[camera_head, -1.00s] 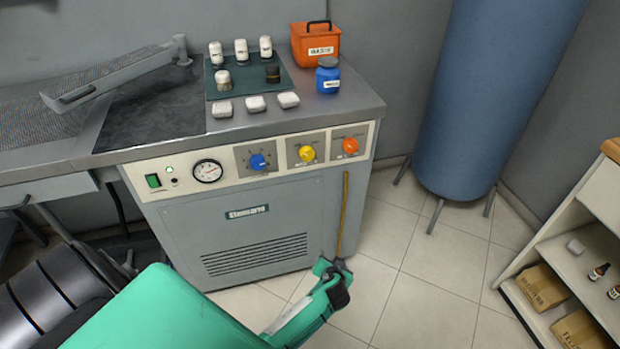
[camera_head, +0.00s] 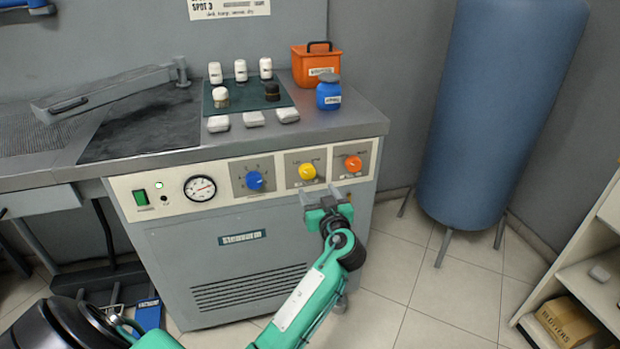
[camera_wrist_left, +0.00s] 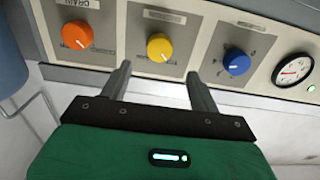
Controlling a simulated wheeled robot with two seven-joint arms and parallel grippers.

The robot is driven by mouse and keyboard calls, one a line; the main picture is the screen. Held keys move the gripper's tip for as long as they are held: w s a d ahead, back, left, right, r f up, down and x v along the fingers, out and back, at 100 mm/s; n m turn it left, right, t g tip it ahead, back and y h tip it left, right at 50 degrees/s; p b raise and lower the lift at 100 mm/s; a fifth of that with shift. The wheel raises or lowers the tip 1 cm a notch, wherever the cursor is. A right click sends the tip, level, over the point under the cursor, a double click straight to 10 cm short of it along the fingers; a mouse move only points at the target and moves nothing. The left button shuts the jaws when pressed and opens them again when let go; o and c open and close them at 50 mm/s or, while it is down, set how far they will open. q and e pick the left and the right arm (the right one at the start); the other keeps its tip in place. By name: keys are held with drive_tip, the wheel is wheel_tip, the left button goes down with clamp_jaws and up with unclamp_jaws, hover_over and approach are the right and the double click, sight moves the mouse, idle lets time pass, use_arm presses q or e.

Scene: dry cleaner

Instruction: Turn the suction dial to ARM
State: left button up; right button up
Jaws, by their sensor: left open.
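The console front carries three dials: blue (camera_head: 255,180), yellow (camera_head: 308,171) and orange (camera_head: 353,163). Their small labels are mostly too blurred to read, so I cannot tell by text which is suction. The wrist view shows the yellow dial (camera_wrist_left: 160,47), flanked by orange (camera_wrist_left: 77,36) and blue (camera_wrist_left: 236,62), with a white pointer mark on each knob. My left gripper (camera_head: 322,193) is open and empty just below the yellow dial. In the wrist view its fingers (camera_wrist_left: 156,74) point at the yellow dial, apart from it. My right gripper is not in view.
A pressure gauge (camera_head: 200,188) and green switch (camera_head: 140,198) are left of the dials. The countertop above holds bottles, white blocks (camera_head: 253,118), a blue jar (camera_head: 328,94) and an orange box (camera_head: 315,62). A blue tank (camera_head: 505,110) stands right. Floor is open between console and tank.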

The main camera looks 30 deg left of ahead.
sight(309, 174)
use_arm(q)
drive_tip(key=x, duration=0.8)
drive_tip(key=shift+w, duration=0.1)
drive_tip(key=shift+c, duration=0.2)
drive_tip(key=shift+f, duration=0.1)
drive_tip(key=c, duration=0.9)
